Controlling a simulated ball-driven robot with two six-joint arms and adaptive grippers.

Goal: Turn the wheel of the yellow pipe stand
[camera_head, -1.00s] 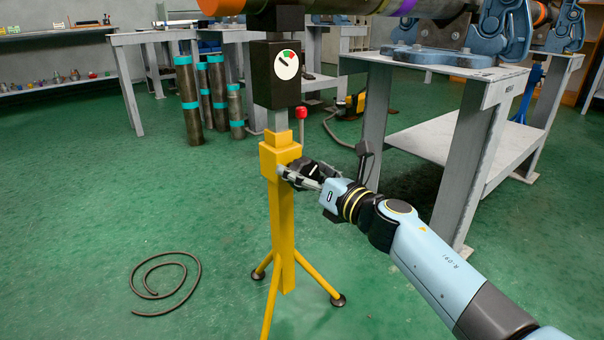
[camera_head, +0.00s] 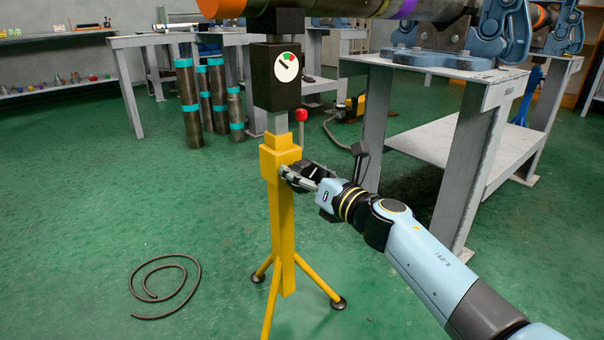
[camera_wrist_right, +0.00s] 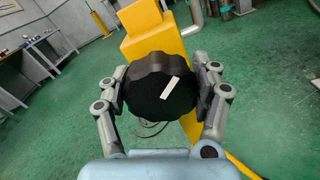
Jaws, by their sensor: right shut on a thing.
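The yellow pipe stand (camera_head: 282,215) stands upright on its tripod legs in the middle of the head view. A black box with a dial (camera_head: 286,68) sits above it. Its black wheel (camera_wrist_right: 160,88) has a scalloped rim and a white mark, which slants up to the right in the right wrist view. My right gripper (camera_head: 290,172) is at the stand's upper right side. In the wrist view, the right gripper's fingers (camera_wrist_right: 162,90) are shut on the wheel from both sides. In the head view the gripper mostly hides the wheel. My left gripper is not in view.
A grey workbench (camera_head: 480,150) with blue vises (camera_head: 430,58) stands close on the right, beside my right arm. A red-tipped lever (camera_head: 301,116) rises behind the stand. A coiled cable (camera_head: 165,312) lies on the floor at left. The floor left of the stand is mostly clear.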

